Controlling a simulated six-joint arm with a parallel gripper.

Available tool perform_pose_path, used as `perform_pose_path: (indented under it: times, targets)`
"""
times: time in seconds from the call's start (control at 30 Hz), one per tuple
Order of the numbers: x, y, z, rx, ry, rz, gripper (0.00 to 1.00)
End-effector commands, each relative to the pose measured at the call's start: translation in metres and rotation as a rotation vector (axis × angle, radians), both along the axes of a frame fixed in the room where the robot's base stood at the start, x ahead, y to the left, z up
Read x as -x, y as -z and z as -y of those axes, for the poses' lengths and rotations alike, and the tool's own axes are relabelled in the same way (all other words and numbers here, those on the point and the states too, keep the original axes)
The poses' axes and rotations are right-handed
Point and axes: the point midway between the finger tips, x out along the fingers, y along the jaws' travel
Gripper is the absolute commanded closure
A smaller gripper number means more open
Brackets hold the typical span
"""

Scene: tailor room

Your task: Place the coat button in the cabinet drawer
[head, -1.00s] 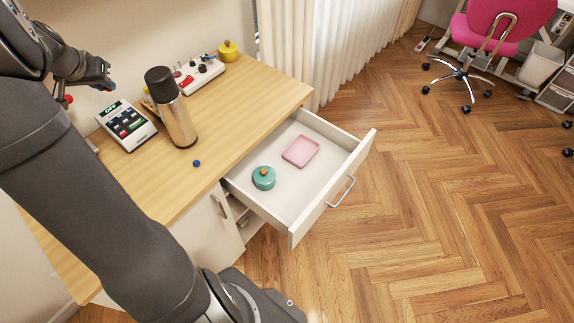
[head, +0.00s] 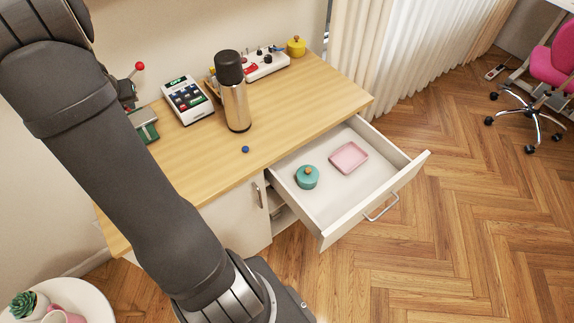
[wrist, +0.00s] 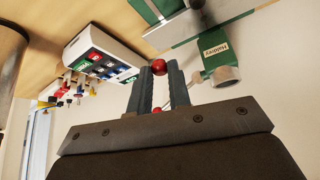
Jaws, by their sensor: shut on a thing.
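The cabinet drawer (head: 321,226) is pulled open on the front of the wooden cabinet. I cannot tell for sure whether this is the coat button. In the head view my arm hides the gripper. A small round blue thing (head: 245,149) lies on the cabinet top, near the drawer.
A green machine (head: 143,125) with a red lever knob (head: 139,66) is close to my arm. The floor right of the drawer is clear.

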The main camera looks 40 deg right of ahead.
Motion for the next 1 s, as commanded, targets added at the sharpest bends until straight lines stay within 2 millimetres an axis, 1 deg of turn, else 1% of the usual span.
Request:
perform_pose_path:
  times: [0.17,0.27,0.37,0.47,0.57,0.6,0.67,0.7,0.87,0.9,0.97,1.0]
  targets:
    - [-0.011,-0.013,0.027,0.0,0.041,0.001,1.0]
    - [-0.015,-0.02,0.048,0.0,0.068,0.002,1.0]
    - [-0.017,-0.026,0.074,0.0,0.098,0.001,1.0]
    - [-0.017,-0.032,0.106,-0.001,0.134,0.001,1.0]
    - [-0.014,-0.04,0.148,0.0,0.18,0.002,1.0]
    - [-0.012,-0.044,0.166,0.0,0.2,0.002,1.0]
    - [-0.008,-0.049,0.191,0.0,0.228,0.003,1.0]
    - [-0.004,-0.052,0.207,-0.001,0.245,0.002,1.0]
    - [0.011,-0.064,0.265,0.0,0.308,0.002,1.0]
    - [0.016,-0.067,0.28,0.0,0.325,0.002,1.0]
    - [0.025,-0.071,0.303,-0.001,0.35,0.002,1.0]
    - [0.032,-0.075,0.319,0.001,0.368,0.002,1.0]
